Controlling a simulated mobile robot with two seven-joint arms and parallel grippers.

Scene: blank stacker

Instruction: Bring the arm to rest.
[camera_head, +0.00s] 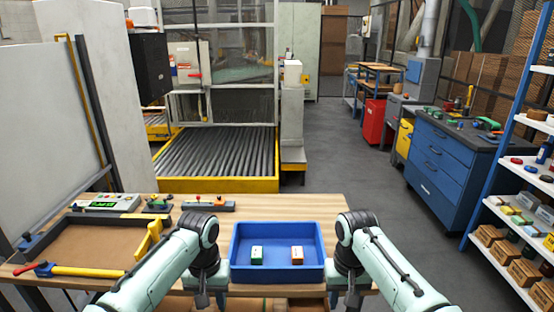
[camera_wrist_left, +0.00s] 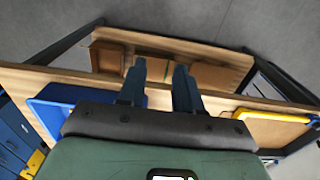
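My left gripper (camera_head: 204,296) hangs down by the front edge of the wooden table (camera_head: 330,203), left of the blue tray (camera_head: 277,275). In the left wrist view its two dark fingers (camera_wrist_left: 162,84) stand apart with nothing between them. My right gripper (camera_head: 349,296) points down just right of the tray; its fingers are too small and cut off to judge. Both arms are bent, roughly mirrored. In the tray lie a green-and-white block (camera_head: 257,255) and an orange-and-white block (camera_head: 297,255), apart from both grippers.
A brown-bottomed tray (camera_head: 85,245) with a yellow-handled tool (camera_head: 85,272) lies at the table's left. A control box (camera_head: 105,202) stands behind it. A yellow-edged roller conveyor (camera_head: 215,160) is beyond the table. A blue cabinet (camera_head: 435,175) and shelves stand right; grey floor between is clear.

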